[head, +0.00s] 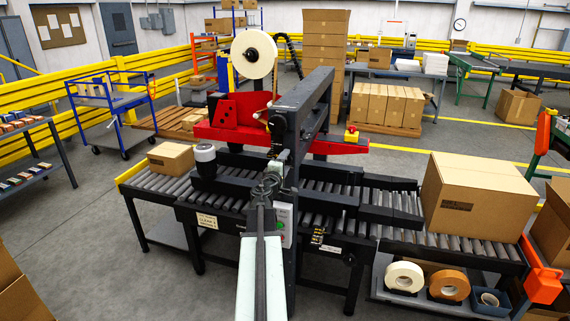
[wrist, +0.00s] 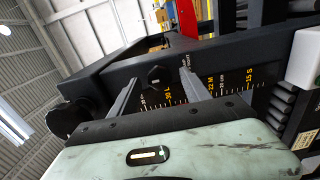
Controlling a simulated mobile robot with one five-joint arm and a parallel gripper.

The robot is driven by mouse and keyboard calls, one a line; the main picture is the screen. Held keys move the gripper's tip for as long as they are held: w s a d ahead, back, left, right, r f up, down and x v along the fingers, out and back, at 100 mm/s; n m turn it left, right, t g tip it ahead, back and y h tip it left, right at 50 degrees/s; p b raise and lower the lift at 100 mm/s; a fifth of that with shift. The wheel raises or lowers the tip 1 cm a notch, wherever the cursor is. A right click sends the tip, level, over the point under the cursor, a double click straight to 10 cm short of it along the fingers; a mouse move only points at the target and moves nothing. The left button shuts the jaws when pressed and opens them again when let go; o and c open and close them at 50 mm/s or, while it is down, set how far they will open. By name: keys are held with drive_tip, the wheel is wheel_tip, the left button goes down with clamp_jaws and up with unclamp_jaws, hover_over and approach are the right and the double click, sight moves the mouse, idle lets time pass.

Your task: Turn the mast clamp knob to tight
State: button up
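My gripper (wrist: 160,72) is open in the wrist view, its two fingers spread apart with nothing held between them. A small black faceted knob (wrist: 155,76) shows between the fingertips, on a dark beam. A larger black lobed knob (wrist: 68,117) sits left of the fingers. I cannot tell which is the mast clamp knob, nor whether either touches a finger. The dark mast (wrist: 225,88) carries a scale with yellow letters and white ticks. In the head view my gripper (head: 268,186) is in front of the black mast (head: 292,165), and the knobs cannot be made out.
The roller conveyor (head: 335,205) runs across in front of me, with a small carton (head: 171,157) left and a large carton (head: 475,197) right. Tape rolls (head: 404,277) lie on a low shelf at right. A pale control box (head: 284,225) is close beside my arm.

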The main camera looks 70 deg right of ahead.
drive_tip(key=shift+a, duration=0.1)
drive_tip(key=a, duration=0.7)
drive_tip(key=shift+s+a, duration=0.2)
drive_tip(key=shift+a, duration=0.1)
